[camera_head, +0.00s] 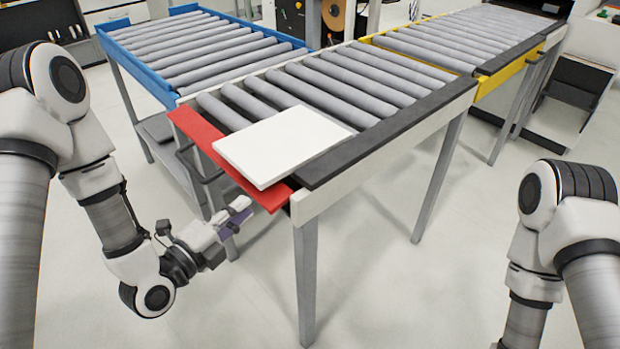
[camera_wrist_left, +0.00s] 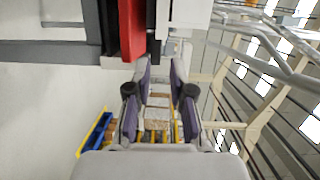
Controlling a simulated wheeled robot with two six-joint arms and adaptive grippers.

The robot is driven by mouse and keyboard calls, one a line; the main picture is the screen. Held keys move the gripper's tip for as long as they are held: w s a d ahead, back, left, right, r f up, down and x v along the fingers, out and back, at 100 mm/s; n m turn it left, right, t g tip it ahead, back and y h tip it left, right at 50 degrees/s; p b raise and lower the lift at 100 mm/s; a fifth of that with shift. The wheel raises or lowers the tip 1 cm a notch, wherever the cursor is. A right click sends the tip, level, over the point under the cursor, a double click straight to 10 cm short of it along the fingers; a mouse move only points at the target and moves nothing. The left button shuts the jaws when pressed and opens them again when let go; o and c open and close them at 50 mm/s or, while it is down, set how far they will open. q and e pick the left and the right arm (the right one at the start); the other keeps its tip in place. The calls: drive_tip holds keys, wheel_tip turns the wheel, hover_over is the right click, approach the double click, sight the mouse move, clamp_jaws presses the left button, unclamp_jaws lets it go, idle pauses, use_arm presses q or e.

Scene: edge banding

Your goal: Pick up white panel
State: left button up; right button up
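The white panel (camera_head: 283,146) lies flat across the near left corner of the middle roller table, partly over the red strip (camera_head: 230,167). My left gripper (camera_head: 238,216) is below and in front of the red strip, apart from the panel. In the left wrist view, its two fingers (camera_wrist_left: 160,68) stand apart with nothing between them. The red strip (camera_wrist_left: 131,28) also shows ahead of the fingers there, beside a white surface that I cannot identify surely. My right arm comes in at the right, but its gripper is out of view.
The middle roller table (camera_head: 400,125) has a black edge strip and grey legs. A blue-framed roller table (camera_head: 200,50) stands behind left and a yellow-framed one (camera_head: 470,40) behind right. The floor in front of the middle table is clear.

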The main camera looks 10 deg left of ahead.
use_arm(q)
drive_tip(key=b, duration=0.4)
approach(275, 170)
drive_tip(key=f, duration=0.2)
drive_tip(key=shift+w+d+r+t+p, duration=0.15)
drive_tip(key=shift+w+d+r+p, duration=0.25)
drive_tip(key=shift+w, duration=0.15)
drive_tip(key=shift+w+d+r+t+p, duration=0.15)
drive_tip(key=shift+w+d+r+p, duration=0.15)
drive_tip(key=shift+w+p, duration=0.15)
drive_tip(key=x, duration=0.5)
drive_tip(key=p+x, duration=0.1)
drive_tip(key=x, duration=0.1)
drive_tip(key=shift+w+f, duration=0.3)
drive_tip(key=shift+w, duration=0.15)
clamp_jaws()
use_arm(e)
drive_tip(key=shift+w+f, duration=0.2)
drive_tip(key=shift+f, duration=0.5)
drive_tip(key=shift+w+f, duration=0.2)
drive_tip(key=shift+f, duration=0.5)
